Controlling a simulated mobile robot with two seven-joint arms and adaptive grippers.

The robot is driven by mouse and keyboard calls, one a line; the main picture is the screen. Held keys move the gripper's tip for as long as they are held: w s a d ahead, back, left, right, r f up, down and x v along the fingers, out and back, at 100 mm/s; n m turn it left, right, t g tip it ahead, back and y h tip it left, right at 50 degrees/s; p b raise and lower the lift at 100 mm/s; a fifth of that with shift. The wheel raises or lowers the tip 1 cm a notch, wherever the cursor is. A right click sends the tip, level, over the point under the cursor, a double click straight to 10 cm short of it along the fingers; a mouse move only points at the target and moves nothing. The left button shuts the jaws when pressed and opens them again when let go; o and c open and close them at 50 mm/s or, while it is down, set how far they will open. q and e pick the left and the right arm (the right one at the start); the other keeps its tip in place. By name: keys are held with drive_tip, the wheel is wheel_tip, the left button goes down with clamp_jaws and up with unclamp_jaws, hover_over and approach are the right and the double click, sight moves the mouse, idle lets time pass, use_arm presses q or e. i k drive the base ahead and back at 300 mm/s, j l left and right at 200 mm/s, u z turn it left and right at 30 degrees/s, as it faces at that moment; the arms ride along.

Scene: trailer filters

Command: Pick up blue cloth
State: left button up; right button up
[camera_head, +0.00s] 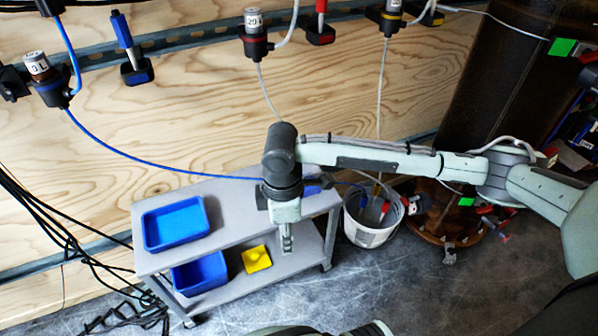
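I cannot make out a blue cloth for certain. A small blue item (318,183) lies on the right end of the grey cart's top (235,205), partly hidden behind my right arm; I cannot tell what it is. My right gripper (287,244) points down in front of the cart's right part and seems to hold nothing. Its fingertips look close together, but their opening is unclear. My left gripper is not in view.
A blue tray (176,223) stands on the cart top. A blue bin (200,273) and a yellow item (256,259) are on its lower shelf. A white bucket (368,232) with tools stands right of the cart. A blue hose (150,163) hangs before the wooden wall.

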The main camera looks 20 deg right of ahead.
sight(309, 191)
drive_tip(key=i+l+u, duration=0.2)
drive_tip(key=l, duration=0.25)
drive_tip(key=i+l+u, duration=0.2)
drive_tip(key=l, duration=0.25)
drive_tip(key=l+u, duration=0.2)
drive_tip(key=l, duration=0.25)
